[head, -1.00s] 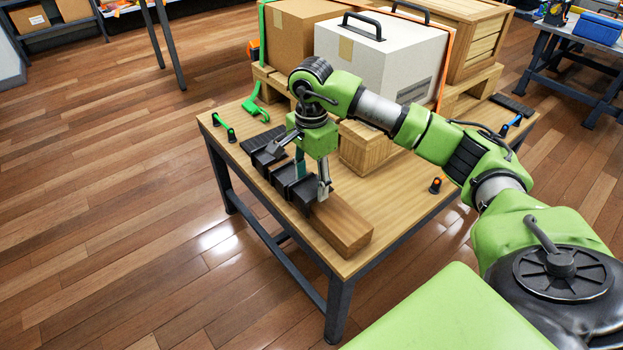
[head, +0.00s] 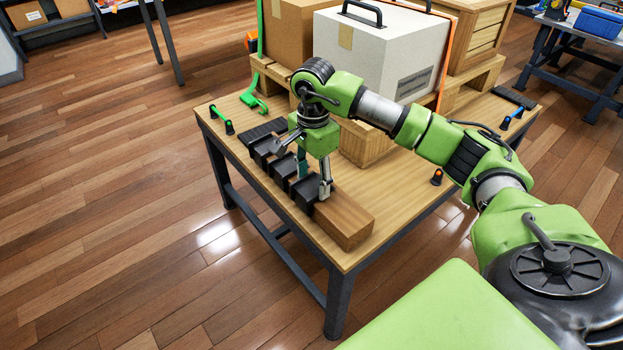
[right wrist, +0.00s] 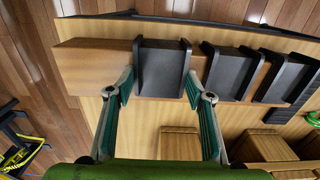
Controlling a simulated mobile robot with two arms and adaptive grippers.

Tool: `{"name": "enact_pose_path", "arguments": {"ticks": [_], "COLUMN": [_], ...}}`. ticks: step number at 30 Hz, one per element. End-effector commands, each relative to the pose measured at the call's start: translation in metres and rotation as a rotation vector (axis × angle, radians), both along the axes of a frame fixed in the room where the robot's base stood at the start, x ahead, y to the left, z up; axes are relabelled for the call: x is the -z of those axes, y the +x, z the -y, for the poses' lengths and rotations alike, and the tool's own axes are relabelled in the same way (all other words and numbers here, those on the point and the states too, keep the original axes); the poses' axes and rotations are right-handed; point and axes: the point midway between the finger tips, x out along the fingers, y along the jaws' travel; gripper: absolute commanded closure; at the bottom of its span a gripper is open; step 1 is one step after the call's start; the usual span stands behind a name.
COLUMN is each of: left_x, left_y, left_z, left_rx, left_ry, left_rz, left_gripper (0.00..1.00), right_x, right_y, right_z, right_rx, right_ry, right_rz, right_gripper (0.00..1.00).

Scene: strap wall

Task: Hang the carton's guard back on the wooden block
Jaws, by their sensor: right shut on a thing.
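The wooden block (head: 346,219) lies along the left front edge of the table, its near end bare. Black guards sit in a row along it: a far one (head: 263,152), a middle one (head: 283,169) and the one nearest the bare end (head: 305,193). My right gripper (right wrist: 158,88) points down over the block and is shut on that nearest guard (right wrist: 160,66), a finger at each side. The guard lies over the block's top; I cannot tell whether it rests fully on it. The white carton (head: 360,60) stands on the pallet behind. My left gripper is not in view.
A brown carton (head: 288,32) and a wooden crate (head: 468,35) share the pallet (head: 480,85). A green strap (head: 261,30) and an orange strap (head: 448,65) hang there. The table's right front is mostly clear.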

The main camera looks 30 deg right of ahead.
Motion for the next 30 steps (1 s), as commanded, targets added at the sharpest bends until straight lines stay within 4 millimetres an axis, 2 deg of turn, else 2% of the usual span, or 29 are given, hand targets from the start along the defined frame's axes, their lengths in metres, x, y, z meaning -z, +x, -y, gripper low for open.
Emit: {"name": "enact_pose_path", "arguments": {"ticks": [8,9,11,23,26,30], "left_x": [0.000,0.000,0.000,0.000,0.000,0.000], "left_y": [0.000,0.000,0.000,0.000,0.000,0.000], "left_z": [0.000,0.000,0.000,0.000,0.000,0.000], "left_rx": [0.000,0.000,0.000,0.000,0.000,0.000], "left_ry": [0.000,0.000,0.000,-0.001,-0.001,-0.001], "left_rz": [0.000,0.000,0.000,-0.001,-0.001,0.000], "left_gripper": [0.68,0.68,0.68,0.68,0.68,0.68], "right_x": [0.000,0.000,0.000,-0.004,-0.015,-0.043], "right_y": [0.000,0.000,0.000,0.000,0.001,0.002], "right_z": [0.001,0.001,0.001,0.001,0.001,0.000], "right_rx": [-0.001,-0.001,-0.001,-0.001,0.000,-0.001], "right_ry": [0.000,0.000,0.000,0.000,0.000,0.000], "right_rz": [0.000,0.000,0.000,0.001,0.004,0.006], "right_gripper": [0.74,0.47,0.33,0.33,0.33,0.33]}}
